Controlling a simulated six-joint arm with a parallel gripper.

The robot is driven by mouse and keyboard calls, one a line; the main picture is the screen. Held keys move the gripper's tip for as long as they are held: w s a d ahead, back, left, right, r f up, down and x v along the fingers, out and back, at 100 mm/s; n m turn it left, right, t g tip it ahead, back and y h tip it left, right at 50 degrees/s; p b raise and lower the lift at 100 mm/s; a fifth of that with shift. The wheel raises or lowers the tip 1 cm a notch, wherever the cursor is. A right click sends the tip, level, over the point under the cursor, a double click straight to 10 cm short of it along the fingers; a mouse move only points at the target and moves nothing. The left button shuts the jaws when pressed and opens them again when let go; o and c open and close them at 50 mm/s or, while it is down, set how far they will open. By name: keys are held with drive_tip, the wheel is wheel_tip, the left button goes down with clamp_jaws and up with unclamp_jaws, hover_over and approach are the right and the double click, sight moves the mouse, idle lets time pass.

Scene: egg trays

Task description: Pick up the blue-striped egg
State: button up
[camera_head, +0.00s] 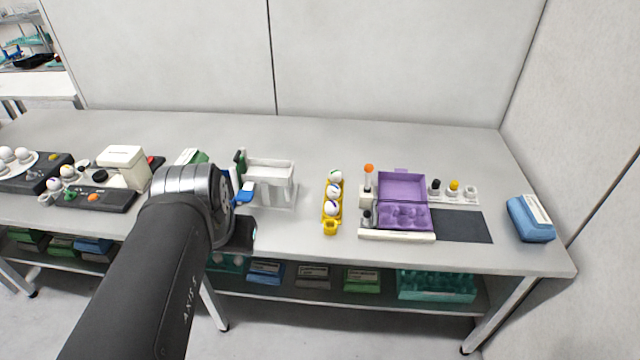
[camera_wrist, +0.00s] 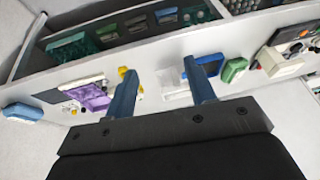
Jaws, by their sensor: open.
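Three white eggs with coloured bands sit in a row in a narrow yellow tray (camera_head: 330,228) in the head view. The front egg (camera_head: 331,209) and the middle egg (camera_head: 334,191) carry dark blue or purple bands; I cannot tell which is the blue-striped one. The back egg (camera_head: 336,176) has a greenish mark. My gripper (camera_head: 250,214) is left of the yellow tray, apart from it. In the wrist view its two blue fingers (camera_wrist: 161,70) are spread with nothing between them. There the left finger partly hides the yellow tray (camera_wrist: 123,71).
An open purple egg box (camera_head: 403,187) stands right of the yellow tray, with small cups beside it. A clear rack (camera_head: 270,172) is behind my gripper. A blue box (camera_head: 530,219) lies far right. More eggs and dark stands are at left.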

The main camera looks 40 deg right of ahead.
drive_tip(key=w+d+r+m, duration=0.35)
drive_tip(key=w+d, duration=0.35)
drive_tip(key=d, duration=0.3)
drive_tip(key=m+g+y, duration=0.2)
drive_tip(key=m, duration=0.8)
hover_over(335, 186)
drive_tip(key=s, duration=0.1)
drive_tip(key=f, duration=2)
drive_tip(key=shift+a+f, duration=0.25)
drive_tip(key=shift+f, duration=0.05)
drive_tip(key=shift+w+d+f, duration=0.1)
drive_tip(key=shift+w+f, duration=0.1)
drive_tip(key=shift+f, duration=0.8)
drive_tip(key=shift+w+d+f, duration=0.1)
drive_tip(key=shift+w+f, duration=0.05)
drive_tip(key=shift+f, duration=0.9)
drive_tip(key=shift+w+d+f, duration=0.1)
drive_tip(key=shift+w+f, duration=0.1)
drive_tip(key=shift+f, duration=0.8)
drive_tip(key=c, duration=0.4)
